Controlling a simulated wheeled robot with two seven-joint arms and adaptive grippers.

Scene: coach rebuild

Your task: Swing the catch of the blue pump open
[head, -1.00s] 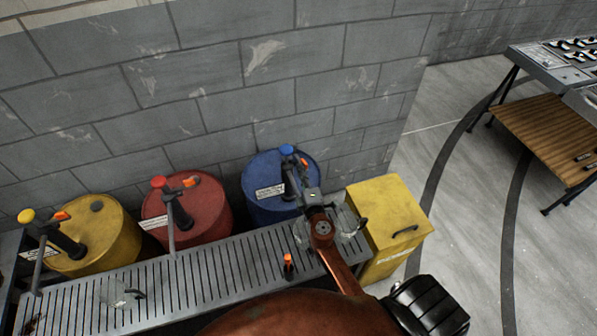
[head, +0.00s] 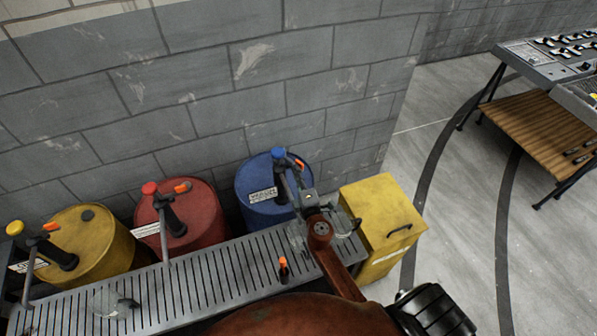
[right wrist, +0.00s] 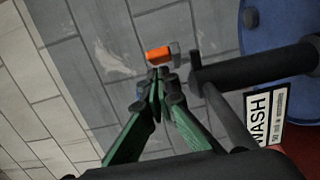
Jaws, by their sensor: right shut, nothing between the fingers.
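The blue pump (head: 279,171) stands on a blue drum (head: 246,185) by the wall, with a blue knob on top. Its orange-tipped catch (head: 299,163) sticks out to the right near the knob. In the right wrist view the orange catch (right wrist: 158,54) lies just beyond my fingertips, beside the dark pump body (right wrist: 255,67). My right gripper (right wrist: 160,78) is shut with its green fingers together and nothing between them. Whether the fingertips touch the catch I cannot tell. In the head view the right wrist partly covers the pump's lower right side. My left gripper is not in view.
A red drum (head: 207,218) and a yellow drum (head: 104,236) with similar pumps stand to the left. A slatted grey bench (head: 215,280) runs in front, carrying a small orange-topped item (head: 283,265). A yellow box (head: 383,208) stands close to the right.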

